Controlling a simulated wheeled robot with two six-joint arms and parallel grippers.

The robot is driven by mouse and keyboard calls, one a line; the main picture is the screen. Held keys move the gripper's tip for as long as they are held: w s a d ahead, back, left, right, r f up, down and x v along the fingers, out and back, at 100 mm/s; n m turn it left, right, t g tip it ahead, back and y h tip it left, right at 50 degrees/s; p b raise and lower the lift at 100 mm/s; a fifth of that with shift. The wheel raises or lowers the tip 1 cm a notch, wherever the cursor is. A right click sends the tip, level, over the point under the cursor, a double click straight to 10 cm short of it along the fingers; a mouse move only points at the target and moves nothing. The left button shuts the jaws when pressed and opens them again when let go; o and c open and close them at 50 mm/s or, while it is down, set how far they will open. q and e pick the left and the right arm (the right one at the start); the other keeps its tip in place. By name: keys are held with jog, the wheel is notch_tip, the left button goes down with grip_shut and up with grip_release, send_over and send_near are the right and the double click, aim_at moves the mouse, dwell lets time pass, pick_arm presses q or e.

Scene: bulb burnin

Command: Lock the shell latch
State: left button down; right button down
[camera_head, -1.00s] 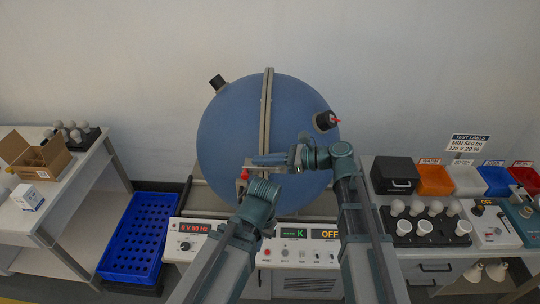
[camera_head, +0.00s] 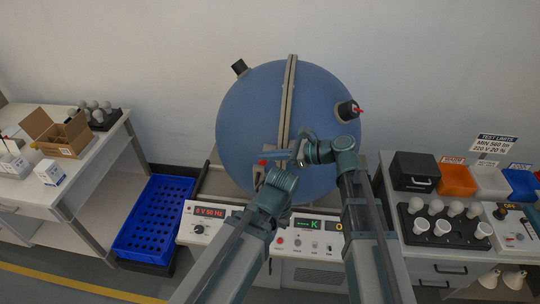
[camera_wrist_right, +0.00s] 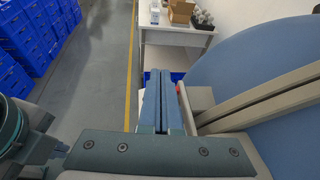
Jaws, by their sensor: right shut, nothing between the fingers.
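The shell is a large blue sphere (camera_head: 240,110) with a pale vertical flange (camera_head: 287,95) at its seam. A small red part (camera_head: 262,162), perhaps the latch handle, is low at the left of the flange; it also shows in the right wrist view (camera_wrist_right: 179,87). My right gripper (camera_head: 266,155) is shut and empty, pointing left across the flange, with its tips close by the red part. In its wrist view the shut fingers (camera_wrist_right: 158,76) lie just left of the red part; contact cannot be told. My left arm's wrist ends below them; its fingers are hidden.
A control panel (camera_head: 215,211) is below the sphere. A blue crate (camera_head: 138,248) stands on the floor at left, beside a table (camera_head: 105,150) with a cardboard box (camera_head: 62,136). At right a bench holds a black bulb tray (camera_head: 461,234) and coloured bins (camera_head: 456,178).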

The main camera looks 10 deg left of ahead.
dwell(0.7)
jog(key=s+d+r+p, duration=0.2)
jog(key=d+r+p, duration=0.4)
jog(key=r+p, duration=0.6)
jog(key=shift+r, duration=0.15)
jog(key=shift+d, duration=0.15)
